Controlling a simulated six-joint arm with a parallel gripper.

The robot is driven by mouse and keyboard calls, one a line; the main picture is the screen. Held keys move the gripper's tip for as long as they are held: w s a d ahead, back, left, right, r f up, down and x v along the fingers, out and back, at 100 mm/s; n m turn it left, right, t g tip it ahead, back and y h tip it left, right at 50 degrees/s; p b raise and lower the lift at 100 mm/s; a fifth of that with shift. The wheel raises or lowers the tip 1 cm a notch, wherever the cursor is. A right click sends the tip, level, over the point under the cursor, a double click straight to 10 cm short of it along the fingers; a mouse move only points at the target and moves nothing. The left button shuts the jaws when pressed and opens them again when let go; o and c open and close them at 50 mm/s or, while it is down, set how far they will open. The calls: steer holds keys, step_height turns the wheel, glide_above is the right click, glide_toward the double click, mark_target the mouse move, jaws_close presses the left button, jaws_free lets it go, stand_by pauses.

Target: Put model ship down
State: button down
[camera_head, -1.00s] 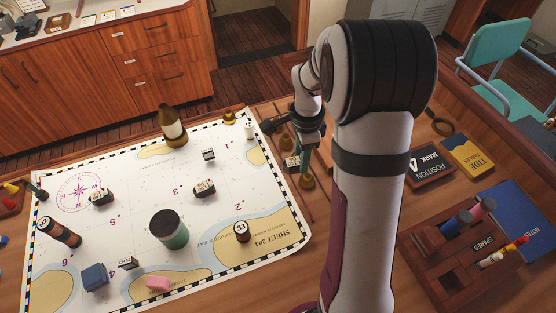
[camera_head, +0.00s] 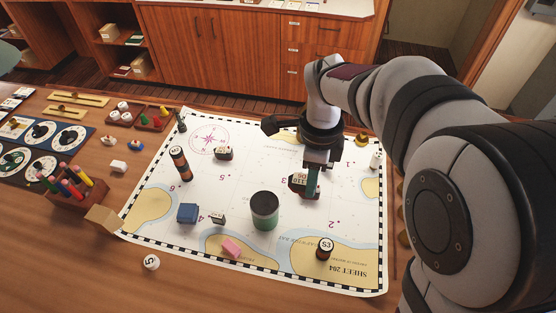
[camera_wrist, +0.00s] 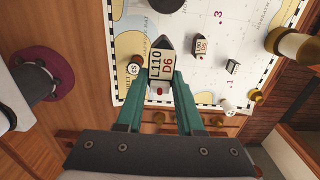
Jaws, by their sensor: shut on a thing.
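My gripper (camera_head: 312,190) is over the right half of the chart (camera_head: 235,178). In the wrist view, its green fingers (camera_wrist: 160,88) are shut on the model ship (camera_wrist: 160,70), a block with a white top labelled L110 D6. The ship appears to be above the chart, but the gap beneath it is unclear. In the head view, a labelled block (camera_head: 298,180) shows against the fingers; I cannot tell whether it is the held ship or one behind it. Another small ship (camera_wrist: 201,46), labelled, stands near number 3 in the wrist view.
An S3 piece (camera_head: 325,249) stands nearer the front. A blue block (camera_head: 187,212), a pink block (camera_head: 231,248) and a banded cylinder (camera_head: 181,163) are farther left. Bare chart lies between the pieces.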

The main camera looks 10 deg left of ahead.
steer(key=a+f, duration=0.1)
steer(key=a, duration=0.1)
steer(key=a+f, duration=0.2)
steer(key=a, duration=0.1)
steer(key=a+f, duration=0.2)
steer(key=a, duration=0.1)
steer(key=shift+a, duration=0.1)
step_height(320, 180, down, 4)
steer(key=shift+w+a+f, duration=0.1)
steer(key=shift+a+f, duration=0.05)
steer(key=shift+f, duration=0.1)
steer(key=c, duration=0.5)
jaws_free()
steer(key=shift+c, duration=0.2)
step_height(320, 180, up, 12)
steer(key=s+d+r+n, duration=0.3)
steer(key=s+d+n, duration=0.3)
steer(key=s+d, duration=0.5)
steer(key=s+d+f+n+y, duration=0.1)
steer(key=s+d+f+n, duration=0.2)
steer(key=s+d+n, duration=0.3)
steer(key=s, duration=0.4)
steer(key=shift+s+f+y, duration=0.2)
steer(key=shift+s+y, duration=0.15)
steer(key=shift+y, duration=0.05)
